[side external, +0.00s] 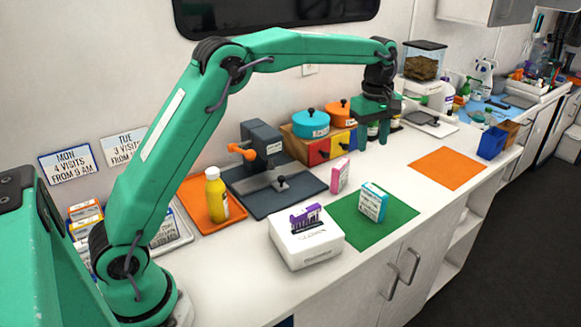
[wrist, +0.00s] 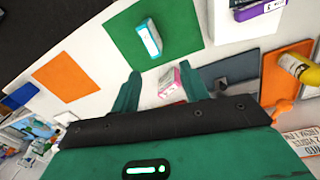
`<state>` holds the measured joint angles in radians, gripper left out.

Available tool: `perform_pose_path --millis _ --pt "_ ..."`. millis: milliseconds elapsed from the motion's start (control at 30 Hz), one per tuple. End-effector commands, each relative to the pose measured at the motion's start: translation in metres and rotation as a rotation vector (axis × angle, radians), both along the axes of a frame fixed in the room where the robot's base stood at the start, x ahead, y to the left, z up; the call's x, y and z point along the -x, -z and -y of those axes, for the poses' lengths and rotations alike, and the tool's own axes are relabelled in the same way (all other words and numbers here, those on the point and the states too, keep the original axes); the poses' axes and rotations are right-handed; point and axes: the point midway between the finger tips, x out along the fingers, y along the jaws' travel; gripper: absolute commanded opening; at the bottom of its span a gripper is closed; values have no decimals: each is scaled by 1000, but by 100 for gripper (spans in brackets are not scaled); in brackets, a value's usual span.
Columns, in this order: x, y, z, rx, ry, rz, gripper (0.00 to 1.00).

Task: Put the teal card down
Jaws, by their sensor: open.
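The teal card (side external: 373,202), which looks like a small teal and white box with print on its face, stands upright on the green mat (side external: 400,217). In the wrist view the teal card (wrist: 149,38) is on the green mat (wrist: 184,20), beyond my fingertips. My gripper (side external: 373,140) is open and empty, fingers pointing down, above the counter behind the green mat. It is apart from the teal card. In the wrist view a pink and white box (wrist: 171,83) shows between the fingers of my gripper (wrist: 160,74), lower down on the counter.
A white case (side external: 305,248) with a purple item on top is at the mat's front left. A yellow bottle (side external: 217,197) stands on an orange tray. An orange mat (side external: 448,168) to the right is bare.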

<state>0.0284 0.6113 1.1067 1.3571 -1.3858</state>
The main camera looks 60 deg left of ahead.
Motion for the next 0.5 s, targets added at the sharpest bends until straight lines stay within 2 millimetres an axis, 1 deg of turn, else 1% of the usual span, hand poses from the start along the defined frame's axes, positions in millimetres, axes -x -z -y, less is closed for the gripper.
perform_pose_path --millis 33,200,367,500 --pt "10 -11 -1 -2 37 16 45" --pt "42 -38 -4 -16 180 61 45" --pt "75 -58 -6 -36 313 103 45" --pt "106 -70 -8 -57 429 139 45"
